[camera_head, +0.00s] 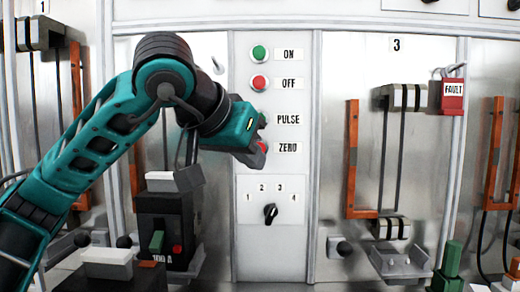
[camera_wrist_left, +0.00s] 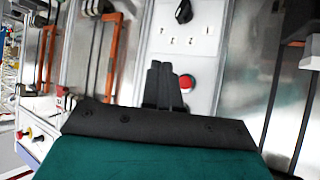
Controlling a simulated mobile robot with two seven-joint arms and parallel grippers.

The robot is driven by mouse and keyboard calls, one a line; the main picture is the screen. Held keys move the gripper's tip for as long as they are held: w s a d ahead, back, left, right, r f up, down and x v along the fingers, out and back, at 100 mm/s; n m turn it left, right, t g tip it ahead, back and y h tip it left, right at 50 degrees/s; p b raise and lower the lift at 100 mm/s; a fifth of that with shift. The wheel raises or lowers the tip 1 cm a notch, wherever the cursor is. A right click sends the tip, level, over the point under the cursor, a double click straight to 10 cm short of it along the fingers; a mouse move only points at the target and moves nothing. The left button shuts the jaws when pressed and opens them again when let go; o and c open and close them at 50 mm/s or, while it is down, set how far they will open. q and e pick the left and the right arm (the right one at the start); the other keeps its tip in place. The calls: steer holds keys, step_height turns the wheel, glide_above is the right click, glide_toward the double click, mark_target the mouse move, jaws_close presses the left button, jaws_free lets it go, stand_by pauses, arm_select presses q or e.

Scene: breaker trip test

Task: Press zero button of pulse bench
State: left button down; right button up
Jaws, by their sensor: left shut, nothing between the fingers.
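The control panel (camera_head: 270,214) has a green ON button (camera_head: 260,52), a red OFF button (camera_head: 260,83), and PULSE and ZERO labels. The red ZERO button (camera_head: 262,147) shows partly beside my left gripper (camera_head: 264,133); the PULSE button is hidden behind the gripper. In the left wrist view my left gripper (camera_wrist_left: 161,72) is shut and empty, its fingers right beside the red button (camera_wrist_left: 187,82). I cannot tell whether they touch the panel. My right gripper is not in view.
A black selector knob (camera_head: 270,213) with numbers around it is below the ZERO button. A black breaker unit (camera_head: 166,225) stands below my left arm. A red FAULT lock (camera_head: 453,95) hangs at the right. Orange bars (camera_head: 352,155) flank the bays.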

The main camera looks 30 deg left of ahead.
arm_select(q)
steer(key=w+a+p, duration=0.1)
steer(key=w+a, duration=0.3)
steer(key=w, duration=0.3)
steer(key=shift+w+a, duration=0.25)
steer(key=shift+a, duration=0.05)
steer(key=shift+w, duration=0.1)
stand_by(1.8)
steer(key=shift+w+a+p, duration=0.2)
steer(key=shift+w+p, duration=0.05)
steer(key=shift+p, duration=0.1)
steer(key=shift+w+a+p, duration=0.25)
steer(key=shift+w+p, duration=0.1)
steer(key=shift+w, duration=0.1)
stand_by(0.6)
steer(key=shift+s+d, duration=0.1)
steer(key=shift+s, duration=0.05)
steer(key=shift+s+d, duration=0.4)
steer(key=shift+s, duration=0.25)
steer(key=shift+s, duration=0.1)
